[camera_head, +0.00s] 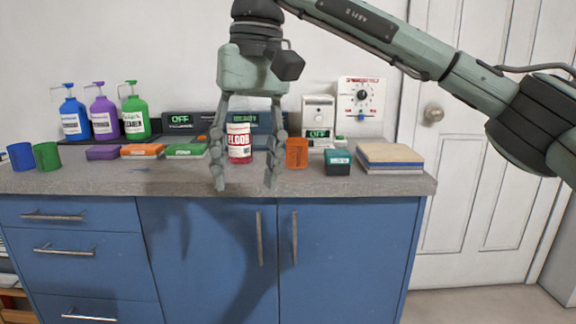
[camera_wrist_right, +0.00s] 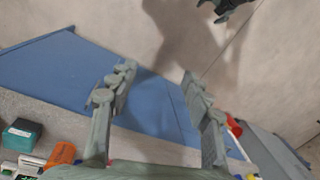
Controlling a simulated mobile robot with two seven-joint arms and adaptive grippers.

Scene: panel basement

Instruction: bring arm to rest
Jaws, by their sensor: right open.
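My right gripper (camera_head: 245,186) hangs from the arm coming in from the right, pointing down over the front of the counter (camera_head: 330,184). Its two fingers are spread wide with nothing between the tips. Behind the fingers stands a jar with a red label (camera_head: 239,143), seen through the gap and apart from them. In the right wrist view the open fingers (camera_wrist_right: 158,82) show the blue cabinet and floor beyond, with nothing held. My left gripper is not clearly seen; a dark piece at the top of the wrist view cannot be told.
Blue, purple and green pump bottles (camera_head: 103,117) stand back left. Blue and green cups (camera_head: 34,156) are at the far left. An orange cup (camera_head: 297,153), a dark teal box (camera_head: 338,162) and stacked boards (camera_head: 390,157) stand right of the gripper. Blue cabinets (camera_head: 345,255) are below.

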